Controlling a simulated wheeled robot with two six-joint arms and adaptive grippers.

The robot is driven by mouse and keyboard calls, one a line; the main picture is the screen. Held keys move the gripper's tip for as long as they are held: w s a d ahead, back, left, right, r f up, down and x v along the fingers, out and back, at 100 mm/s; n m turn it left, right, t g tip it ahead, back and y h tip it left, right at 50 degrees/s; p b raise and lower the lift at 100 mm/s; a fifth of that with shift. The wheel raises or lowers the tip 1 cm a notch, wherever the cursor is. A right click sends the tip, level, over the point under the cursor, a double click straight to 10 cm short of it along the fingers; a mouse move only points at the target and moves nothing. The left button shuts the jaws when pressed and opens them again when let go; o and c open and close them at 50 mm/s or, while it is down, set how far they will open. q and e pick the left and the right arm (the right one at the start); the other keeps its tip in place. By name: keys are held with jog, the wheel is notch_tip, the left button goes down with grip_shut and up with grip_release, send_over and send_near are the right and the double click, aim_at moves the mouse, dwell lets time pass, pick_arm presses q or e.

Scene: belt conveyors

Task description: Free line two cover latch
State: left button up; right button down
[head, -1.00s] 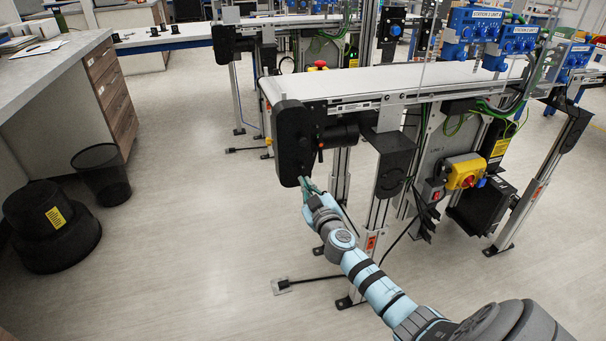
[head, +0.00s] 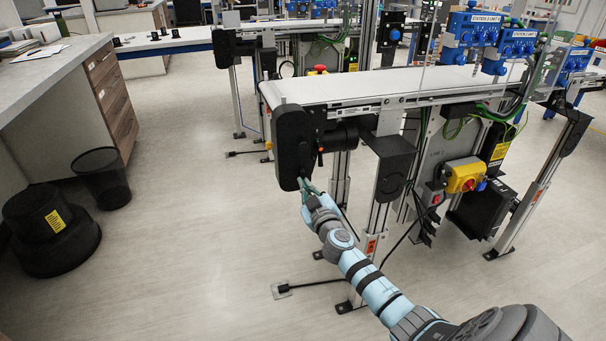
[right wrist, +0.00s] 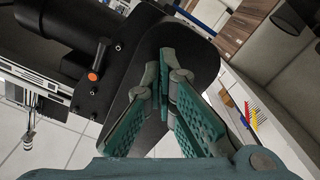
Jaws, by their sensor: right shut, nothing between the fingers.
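The black rounded cover (head: 291,140) closes the near left end of the conveyor, and fills the middle of the right wrist view (right wrist: 135,100). A small lever with an orange tip (right wrist: 94,75), which looks like the latch, sticks out beside it; it also shows in the head view (head: 320,150). My right gripper (head: 304,184) is at the lower end of the cover, below the lever. In the right wrist view its green fingers (right wrist: 167,72) are closed at the tips with nothing between them, in front of the cover. I cannot tell whether they touch it. My left gripper is not in view.
The conveyor's white belt (head: 390,83) runs off to the right on metal legs. A yellow box with a red switch (head: 465,178) hangs under it. The floor between is clear.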

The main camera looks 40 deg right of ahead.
jog(key=shift+r, duration=0.1)
jog(key=shift+s+d+r+b, duration=0.1)
jog(key=shift+d+r+b, duration=0.15)
jog(key=shift+d+b, duration=0.3)
jog(key=shift+d+r, duration=0.15)
jog(key=shift+r, duration=0.05)
jog(key=shift+d+r, duration=0.15)
jog(key=shift+r, duration=0.1)
dwell(0.3)
